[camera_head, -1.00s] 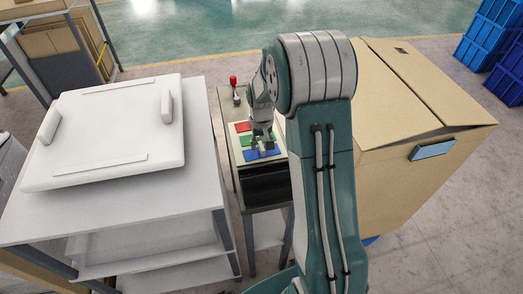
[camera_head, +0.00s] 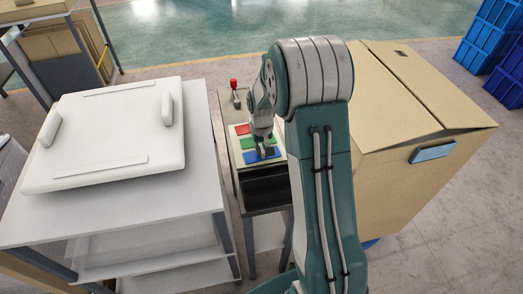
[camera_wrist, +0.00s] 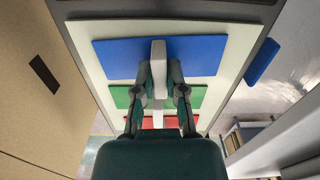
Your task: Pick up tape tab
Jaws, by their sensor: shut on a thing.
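A white tab (camera_wrist: 158,56) stands out over the blue panel in the wrist view, between my two fingers. My gripper (camera_wrist: 159,74) is shut on this tab, with a finger on each side of it. In the head view my gripper (camera_head: 264,152) is low over the blue panel (camera_head: 263,156); the tab is too small to make out there. The blue panel lies on a pale board, with a green panel (camera_wrist: 121,97) and a red panel (camera_head: 242,129) in line with it. My gripper hides parts of the panels.
The board tops a small stand with a red-knobbed lever (camera_head: 234,87) at its far end. A white table (camera_head: 190,200) with a white padded case (camera_head: 115,135) is close on the left. A large cardboard box (camera_head: 395,125) is close on the right. Blue crates (camera_head: 490,45) stand farther off.

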